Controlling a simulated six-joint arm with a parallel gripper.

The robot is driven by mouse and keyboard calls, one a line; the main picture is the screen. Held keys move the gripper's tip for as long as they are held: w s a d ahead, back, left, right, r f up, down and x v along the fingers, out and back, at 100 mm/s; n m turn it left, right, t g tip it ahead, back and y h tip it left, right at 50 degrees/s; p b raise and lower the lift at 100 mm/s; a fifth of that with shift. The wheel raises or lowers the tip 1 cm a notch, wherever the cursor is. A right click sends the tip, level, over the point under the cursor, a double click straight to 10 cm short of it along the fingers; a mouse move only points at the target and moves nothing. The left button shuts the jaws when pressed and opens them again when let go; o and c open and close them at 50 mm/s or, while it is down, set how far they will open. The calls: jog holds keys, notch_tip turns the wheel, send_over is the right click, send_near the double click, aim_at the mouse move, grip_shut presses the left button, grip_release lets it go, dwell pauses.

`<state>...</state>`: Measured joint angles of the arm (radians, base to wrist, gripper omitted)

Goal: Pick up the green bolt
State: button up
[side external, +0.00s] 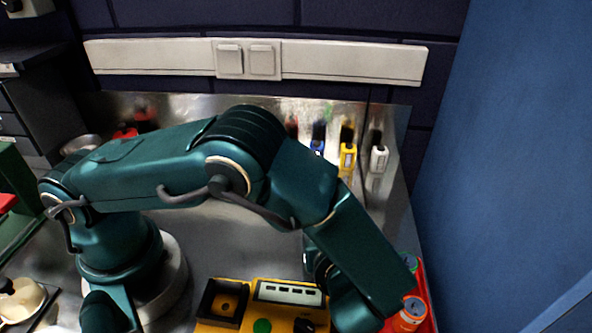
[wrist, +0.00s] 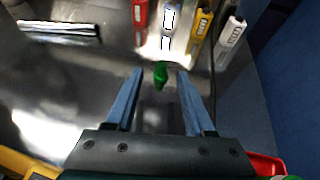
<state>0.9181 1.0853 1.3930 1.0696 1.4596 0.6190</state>
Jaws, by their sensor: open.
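The green bolt (wrist: 161,74) shows in the wrist view as a small green piece on the shiny metal bench. My gripper (wrist: 160,80) is open, its two blue-grey fingers spread to the left and right of the bolt in the picture. The bolt appears in the gap near the fingertips, with clear space on both sides. I cannot tell how far the fingertips are above it or beyond it in depth. In the side external view the bolt is not visible, and my arm hides most of my gripper.
A yellow case (side external: 232,327) is at the front. A blue wall (side external: 500,170) bounds the right.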

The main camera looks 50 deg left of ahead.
jog(key=shift+s+d+f, duration=0.15)
jog(key=shift+s+d, duration=0.05)
jog(key=shift+d, duration=0.15)
jog(key=shift+x, duration=2.45)
grip_shut()
